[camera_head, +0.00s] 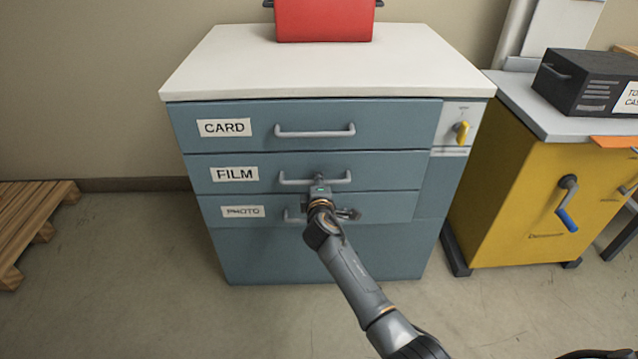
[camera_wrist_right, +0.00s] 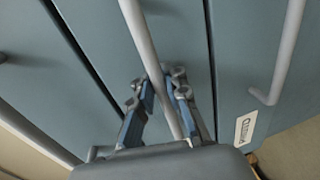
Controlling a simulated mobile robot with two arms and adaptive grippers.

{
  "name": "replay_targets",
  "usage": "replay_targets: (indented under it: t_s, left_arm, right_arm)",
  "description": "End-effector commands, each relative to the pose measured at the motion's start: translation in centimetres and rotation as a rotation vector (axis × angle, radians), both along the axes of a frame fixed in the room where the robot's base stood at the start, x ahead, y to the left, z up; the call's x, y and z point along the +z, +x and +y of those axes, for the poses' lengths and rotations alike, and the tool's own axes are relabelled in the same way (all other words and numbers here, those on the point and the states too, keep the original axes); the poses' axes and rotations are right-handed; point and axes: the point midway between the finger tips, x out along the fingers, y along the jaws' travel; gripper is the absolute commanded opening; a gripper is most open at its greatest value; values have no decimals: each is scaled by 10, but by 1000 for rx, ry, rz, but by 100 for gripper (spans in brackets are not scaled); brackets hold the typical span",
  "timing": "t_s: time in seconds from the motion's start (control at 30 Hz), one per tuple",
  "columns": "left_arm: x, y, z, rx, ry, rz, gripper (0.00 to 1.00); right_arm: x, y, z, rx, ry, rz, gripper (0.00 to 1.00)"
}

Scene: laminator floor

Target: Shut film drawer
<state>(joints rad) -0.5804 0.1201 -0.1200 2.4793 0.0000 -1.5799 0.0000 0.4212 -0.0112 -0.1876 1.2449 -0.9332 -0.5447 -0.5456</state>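The film drawer (camera_head: 397,171) is the middle of three labelled blue-grey drawers, between CARD and PHOTO. Its front looks about level with its neighbours, with no clear gap showing. Its grey bar handle (camera_head: 292,180) runs across the middle. My right gripper (camera_head: 319,187) is at this handle, in front of the drawer. In the right wrist view, the film handle (camera_wrist_right: 138,28) passes between the two fingers of my right gripper (camera_wrist_right: 161,92), which look closed on it. My right arm partly covers the PHOTO drawer. My left gripper is out of view.
A red container (camera_head: 323,20) stands on the white cabinet top (camera_head: 310,70). A yellow lever (camera_head: 462,132) is at the cabinet's upper right. A yellow cabinet (camera_head: 520,195) with a blue-handled crank (camera_head: 567,218) stands to the right. A wooden pallet (camera_head: 30,215) lies left; floor between is clear.

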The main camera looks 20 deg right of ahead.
Motion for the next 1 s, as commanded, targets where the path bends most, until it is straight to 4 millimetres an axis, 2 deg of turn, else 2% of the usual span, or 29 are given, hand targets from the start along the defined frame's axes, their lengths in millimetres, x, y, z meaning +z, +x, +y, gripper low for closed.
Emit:
replay_targets:
  t_s: [0.03, 0.07, 0.1, 0.37, 0.53, 0.67, 1.0]
  left_arm:
    - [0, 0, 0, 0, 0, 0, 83]
    - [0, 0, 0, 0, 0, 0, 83]
    - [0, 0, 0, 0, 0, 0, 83]
    - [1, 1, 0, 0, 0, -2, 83]
    - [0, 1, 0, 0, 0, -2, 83]
    - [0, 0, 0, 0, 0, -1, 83]
    - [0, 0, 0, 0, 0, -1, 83]
  right_arm:
    - [1, 0, 0, 0, 0, -1, 27]
    - [0, 0, 0, 0, 0, -1, 33]
    - [0, 0, 0, 0, 0, -1, 34]
    - [0, 0, 0, 0, 0, 0, 34]
    - [1, -9, 3, 0, 1, 0, 34]
    - [5, -27, 8, 1, 1, 0, 34]
    - [18, -87, 25, 1, 2, 0, 34]
